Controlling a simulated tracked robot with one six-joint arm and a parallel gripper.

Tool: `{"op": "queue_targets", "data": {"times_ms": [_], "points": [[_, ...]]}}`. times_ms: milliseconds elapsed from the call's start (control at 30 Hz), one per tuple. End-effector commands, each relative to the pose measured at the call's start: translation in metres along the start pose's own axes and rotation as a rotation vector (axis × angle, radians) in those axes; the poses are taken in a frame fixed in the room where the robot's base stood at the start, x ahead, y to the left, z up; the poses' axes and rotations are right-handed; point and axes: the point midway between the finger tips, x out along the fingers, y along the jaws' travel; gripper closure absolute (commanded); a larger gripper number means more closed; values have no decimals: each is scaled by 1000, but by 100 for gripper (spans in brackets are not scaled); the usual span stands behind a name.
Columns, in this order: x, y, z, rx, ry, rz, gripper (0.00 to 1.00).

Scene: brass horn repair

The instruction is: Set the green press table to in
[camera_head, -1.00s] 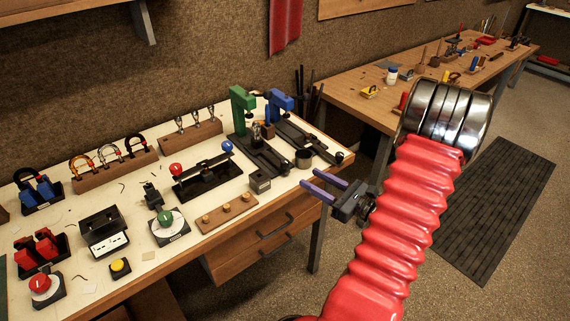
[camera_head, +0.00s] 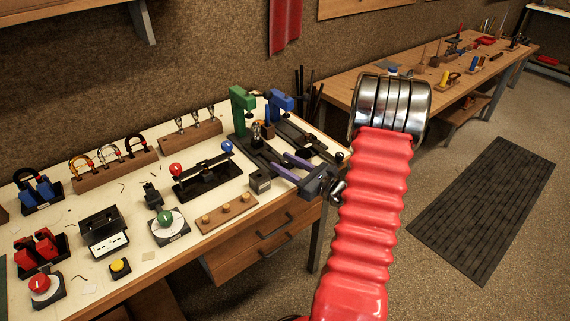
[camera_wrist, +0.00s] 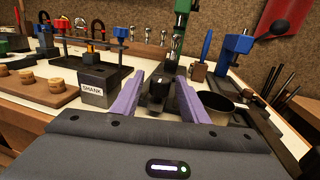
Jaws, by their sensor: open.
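The green press (camera_head: 242,112) stands at the back right of the workbench, beside the blue press. It also shows at the top middle of the wrist view (camera_wrist: 181,20). Its dark table and rails (camera_head: 256,156) run forward toward the front edge, partly hidden by my gripper. My gripper (camera_head: 280,161), with purple fingers, is over the front end of these rails. In the wrist view my gripper (camera_wrist: 158,82) is open, with a dark knob (camera_wrist: 158,92) between and slightly beyond the fingers. I cannot tell whether the fingers touch it.
The blue press (camera_head: 281,100) stands just right. A round dark cup (camera_wrist: 215,106) is close to the right finger. A block labelled SHANK (camera_wrist: 96,86) is just left of the left finger. A wooden peg board (camera_head: 227,211) lies farther left. Open floor lies right of the bench.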

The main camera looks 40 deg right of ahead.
Motion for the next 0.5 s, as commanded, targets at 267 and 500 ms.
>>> {"op": "queue_targets", "data": {"times_ms": [267, 500], "points": [[2, 0, 0, 0, 0, -1, 60], [2, 0, 0, 0, 0, 0, 74]]}}
